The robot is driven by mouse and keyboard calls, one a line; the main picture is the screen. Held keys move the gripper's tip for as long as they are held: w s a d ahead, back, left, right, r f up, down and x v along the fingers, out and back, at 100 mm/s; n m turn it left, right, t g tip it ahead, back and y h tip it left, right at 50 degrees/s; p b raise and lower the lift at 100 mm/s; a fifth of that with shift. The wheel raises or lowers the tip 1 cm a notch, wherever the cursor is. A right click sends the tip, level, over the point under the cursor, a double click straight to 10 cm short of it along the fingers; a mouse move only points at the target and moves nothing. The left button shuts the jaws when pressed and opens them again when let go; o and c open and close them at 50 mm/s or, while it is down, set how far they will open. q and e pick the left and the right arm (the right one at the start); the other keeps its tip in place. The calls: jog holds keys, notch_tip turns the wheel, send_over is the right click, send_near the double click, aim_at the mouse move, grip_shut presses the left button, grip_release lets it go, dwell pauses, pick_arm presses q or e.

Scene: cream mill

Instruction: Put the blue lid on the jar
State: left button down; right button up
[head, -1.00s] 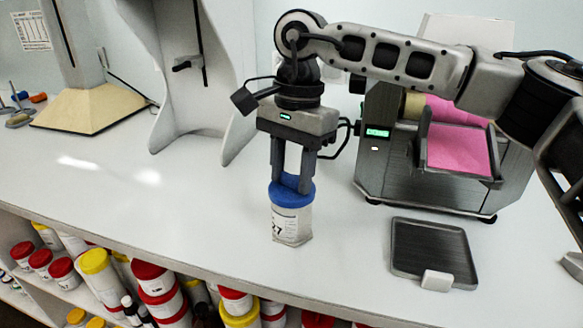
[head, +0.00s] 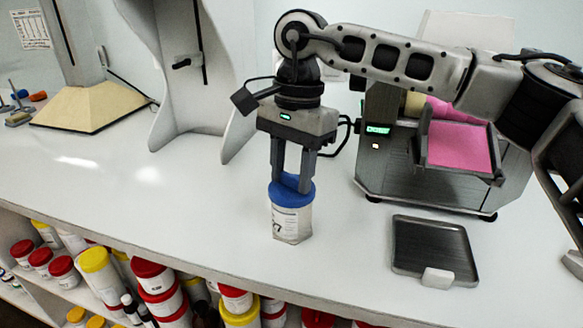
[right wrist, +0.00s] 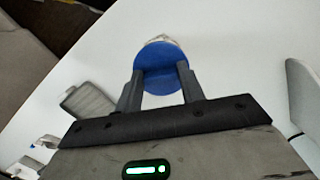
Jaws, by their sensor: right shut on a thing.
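The white jar (head: 291,222) with a printed label stands upright on the white bench. The blue lid (head: 291,192) sits at the jar's mouth, level as far as I can see; whether it is threaded on I cannot tell. My right gripper (head: 291,186) points straight down from above and is shut on the blue lid. In the right wrist view the blue lid (right wrist: 160,67) lies between the two fingers (right wrist: 158,88), with a little of the jar (right wrist: 159,39) showing past its far edge. My left gripper is not in view.
A dark tray (head: 405,262) with a small white block (head: 437,278) lies right of the jar. A machine with a pink sheet (head: 458,147) stands behind it. The bench's front edge is close, above shelves of lidded jars (head: 152,275). The bench left of the jar is clear.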

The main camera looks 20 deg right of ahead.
jog(key=shift+f, duration=0.15)
jog(key=o, duration=1.5)
jog(key=shift+r+p, duration=1.65)
jog(key=shift+r, duration=0.65)
grip_shut()
